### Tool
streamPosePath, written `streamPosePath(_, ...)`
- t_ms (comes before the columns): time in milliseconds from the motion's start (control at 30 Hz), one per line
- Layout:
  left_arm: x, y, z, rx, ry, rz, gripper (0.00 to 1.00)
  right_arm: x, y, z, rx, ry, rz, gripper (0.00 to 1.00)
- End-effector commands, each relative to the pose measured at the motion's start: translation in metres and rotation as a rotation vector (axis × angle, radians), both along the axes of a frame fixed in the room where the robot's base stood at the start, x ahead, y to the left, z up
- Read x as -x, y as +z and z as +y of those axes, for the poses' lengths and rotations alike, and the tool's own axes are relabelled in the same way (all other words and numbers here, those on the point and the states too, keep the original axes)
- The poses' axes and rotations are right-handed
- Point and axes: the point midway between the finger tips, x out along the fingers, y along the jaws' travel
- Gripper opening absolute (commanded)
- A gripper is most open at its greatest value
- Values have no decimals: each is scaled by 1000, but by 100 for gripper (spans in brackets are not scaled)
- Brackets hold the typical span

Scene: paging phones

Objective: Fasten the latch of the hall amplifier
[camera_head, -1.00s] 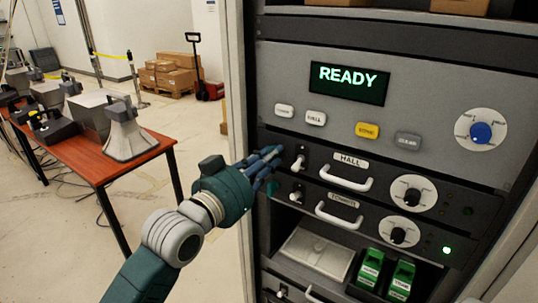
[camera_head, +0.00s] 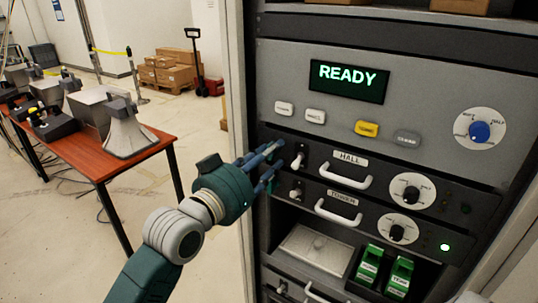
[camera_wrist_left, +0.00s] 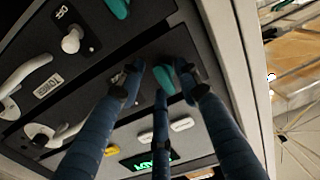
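The hall amplifier (camera_head: 385,167) is the dark rack unit labelled HALL, with a white handle, a knob and a white toggle. Its teal latch (camera_wrist_left: 163,79) shows between my left gripper's fingertips in the left wrist view; whether it is fastened I cannot tell. In the head view my fingers hide this latch. My left gripper (camera_head: 271,162) is at the unit's left edge, its blue fingers spread apart. In the left wrist view the left gripper (camera_wrist_left: 160,82) is open around the latch, with no clear grip on it. My right gripper is out of view.
The tower amplifier (camera_head: 375,215) sits just below, with its own teal latch (camera_wrist_left: 118,8) and toggle (camera_head: 296,190). A grey panel above has a READY display (camera_head: 348,81) and several buttons. Green modules (camera_head: 398,276) sit below. A table (camera_head: 105,160) with horn speakers stands left.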

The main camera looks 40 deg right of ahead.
Motion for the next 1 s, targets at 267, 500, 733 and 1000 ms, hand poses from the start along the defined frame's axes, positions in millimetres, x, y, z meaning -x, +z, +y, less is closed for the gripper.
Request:
streamPosePath(267, 0, 2, 1, 2, 0, -3, 38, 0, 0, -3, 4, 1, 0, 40)
streamPosePath(500, 9, 1, 25, 3, 2, -3, 38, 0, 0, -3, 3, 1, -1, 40)
streamPosePath(733, 28, 0, 72, 1, 3, -4, 38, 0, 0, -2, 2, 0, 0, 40)
streamPosePath(1000, 43, 1, 106, 1, 1, -2, 38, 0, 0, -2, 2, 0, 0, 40)
